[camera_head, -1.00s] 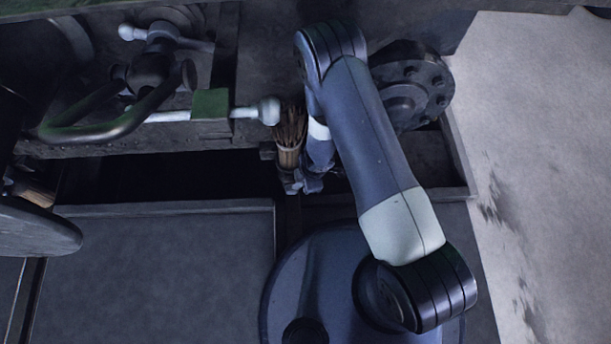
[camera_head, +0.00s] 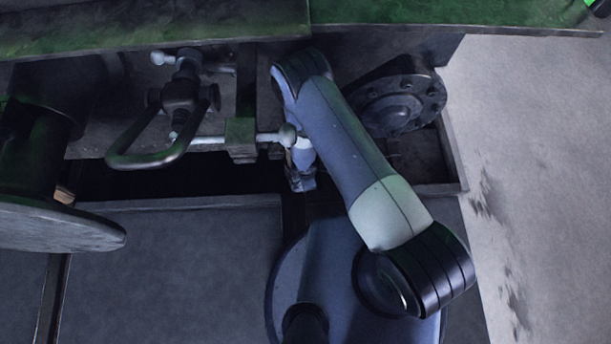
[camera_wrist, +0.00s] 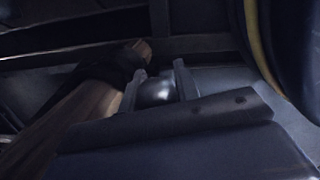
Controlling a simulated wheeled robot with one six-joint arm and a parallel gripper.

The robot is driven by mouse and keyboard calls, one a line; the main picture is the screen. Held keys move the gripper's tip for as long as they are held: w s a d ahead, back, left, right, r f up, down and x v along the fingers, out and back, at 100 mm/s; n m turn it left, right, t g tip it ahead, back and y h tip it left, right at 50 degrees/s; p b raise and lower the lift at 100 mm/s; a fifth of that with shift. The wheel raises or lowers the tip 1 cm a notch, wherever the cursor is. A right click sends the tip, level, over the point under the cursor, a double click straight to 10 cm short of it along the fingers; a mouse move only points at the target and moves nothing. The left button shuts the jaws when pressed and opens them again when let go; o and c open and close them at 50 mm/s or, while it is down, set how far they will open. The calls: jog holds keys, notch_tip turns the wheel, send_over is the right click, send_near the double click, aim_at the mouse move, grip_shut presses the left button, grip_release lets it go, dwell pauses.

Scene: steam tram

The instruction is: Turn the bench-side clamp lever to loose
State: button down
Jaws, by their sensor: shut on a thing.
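My gripper (camera_wrist: 158,88) is shut on a dark, shiny rounded knob (camera_wrist: 157,91), which shows between its two fingertips in the wrist view. I take this knob to be the end of the clamp lever; the rest of the lever is hidden. In the head view my gripper (camera_head: 301,182) is small and dark, low beside the bench, partly covered by my arm. The lever cannot be made out clearly there, so its angle cannot be told.
A pale rod with a ball end (camera_head: 287,134) runs close beside my wrist. A bent dark handle (camera_head: 160,158) is left of it, and a dark bolted disc (camera_head: 398,105) right. A round dark top (camera_head: 60,226) stands at left. Wood (camera_wrist: 62,122) lies close beside the gripper.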

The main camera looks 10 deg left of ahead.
jog(key=shift+s, duration=0.2)
dwell(0.3)
jog(key=c, duration=1.3)
grip_release()
jog(key=shift+c, duration=0.2)
jog(key=shift+o, duration=0.2)
jog(key=shift+s+d, duration=0.1)
jog(key=shift+d, duration=0.1)
jog(key=shift+w+a, duration=0.25)
jog(key=shift+f+b, duration=0.1)
jog(key=shift+b, duration=0.25)
jog(key=shift+d+f+b, duration=0.15)
jog(key=shift+f+b, duration=0.05)
jog(key=shift+b, duration=0.8)
jog(key=shift+w+d+f+y+b, duration=0.15)
jog(key=shift+y+b, duration=0.25)
jog(key=shift+b, duration=0.65)
